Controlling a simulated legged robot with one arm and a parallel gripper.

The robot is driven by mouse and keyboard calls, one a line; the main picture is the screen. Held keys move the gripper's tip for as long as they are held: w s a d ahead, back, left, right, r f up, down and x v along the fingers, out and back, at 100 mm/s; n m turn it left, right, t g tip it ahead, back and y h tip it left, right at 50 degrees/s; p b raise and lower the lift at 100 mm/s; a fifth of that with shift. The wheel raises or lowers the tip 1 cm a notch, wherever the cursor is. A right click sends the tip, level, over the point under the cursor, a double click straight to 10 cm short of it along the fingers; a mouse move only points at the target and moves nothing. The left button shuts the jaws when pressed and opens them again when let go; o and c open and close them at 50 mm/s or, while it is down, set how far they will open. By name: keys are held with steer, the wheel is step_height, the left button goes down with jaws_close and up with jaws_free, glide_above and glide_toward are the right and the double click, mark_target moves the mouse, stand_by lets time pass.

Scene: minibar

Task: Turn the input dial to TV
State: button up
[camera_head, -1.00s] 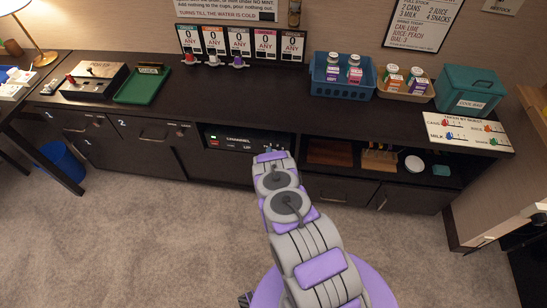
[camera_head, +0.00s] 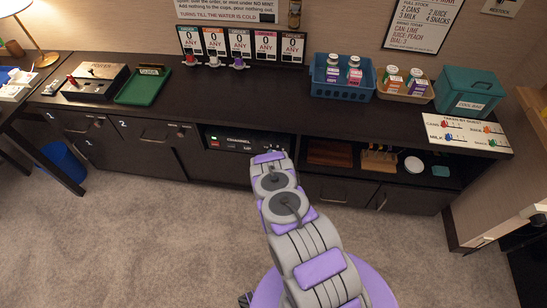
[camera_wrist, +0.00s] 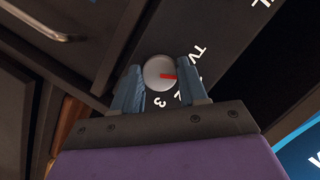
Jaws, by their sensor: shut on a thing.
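The input dial (camera_wrist: 160,72) is a round pale knob with a red pointer mark in the wrist view. My gripper (camera_wrist: 161,85) is shut on the dial, one blue-grey finger on each side. The red mark points right, below the TV label (camera_wrist: 200,50) and toward lettering partly hidden by the right finger. The digit 3 (camera_wrist: 160,102) is printed below the knob. In the head view the dark channel box (camera_head: 238,140) sits in the cabinet's open bay; my arm hides the dial and the fingertips there.
The dark cabinet (camera_head: 290,105) runs along the wall with doors and drawers below. On top stand a green tray (camera_head: 143,88), a blue basket (camera_head: 340,88) and a teal cool box (camera_head: 470,90). A wooden rack (camera_head: 379,159) is in the right bay. The carpet in front is clear.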

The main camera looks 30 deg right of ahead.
steer(key=shift+s+a+f+n+g+h+p, duration=0.1)
steer(key=shift+n+g+h, duration=0.2)
steer(key=shift+n, duration=0.5)
steer(key=shift+w+d+r+n+g+h+p, duration=0.1)
steer(key=shift+n+g+h, duration=0.2)
steer(key=shift+n, duration=0.5)
steer(key=shift+s+a+f+n+g+h+p, duration=0.1)
steer(key=shift+n+g+h, duration=0.15)
steer(key=shift+n, duration=0.55)
steer(key=o, duration=1.1)
steer(key=shift+c, duration=0.2)
steer(key=p+v, duration=0.3)
steer(key=v, duration=1.4)
steer(key=shift+a+r+p, duration=0.2)
steer(key=shift+p, duration=0.15)
